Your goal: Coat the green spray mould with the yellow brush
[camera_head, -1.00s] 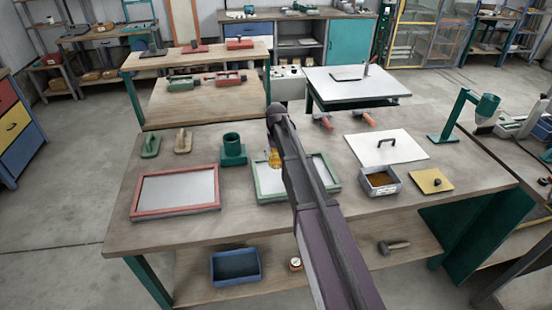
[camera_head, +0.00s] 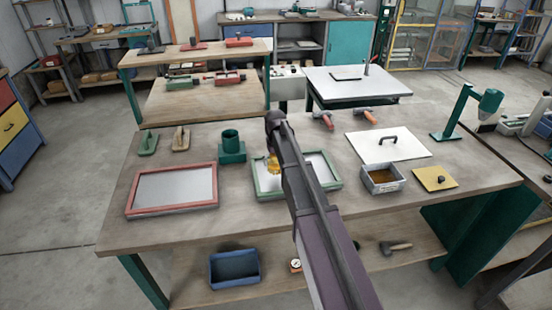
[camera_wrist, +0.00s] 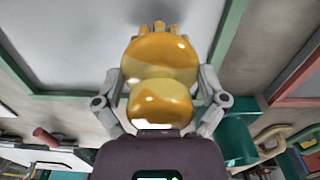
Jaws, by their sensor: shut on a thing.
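The green spray mould (camera_head: 318,180) is a green-framed tray with a pale grey inside, lying on the workbench. My arm crosses in front of its middle. The yellow brush (camera_head: 273,166) shows small beside the arm, over the left part of the mould. In the wrist view my gripper (camera_wrist: 163,85) is shut on the yellow brush (camera_wrist: 160,60), with a finger at each side. I cannot tell whether the brush touches the mould.
A red-framed tray (camera_head: 172,188) lies left of the mould. A green cup on a block (camera_head: 231,147) stands behind it. A grey bin with brown contents (camera_head: 381,180) and a yellow plate (camera_head: 435,178) lie right. A white lid with a handle (camera_head: 388,146) lies behind them.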

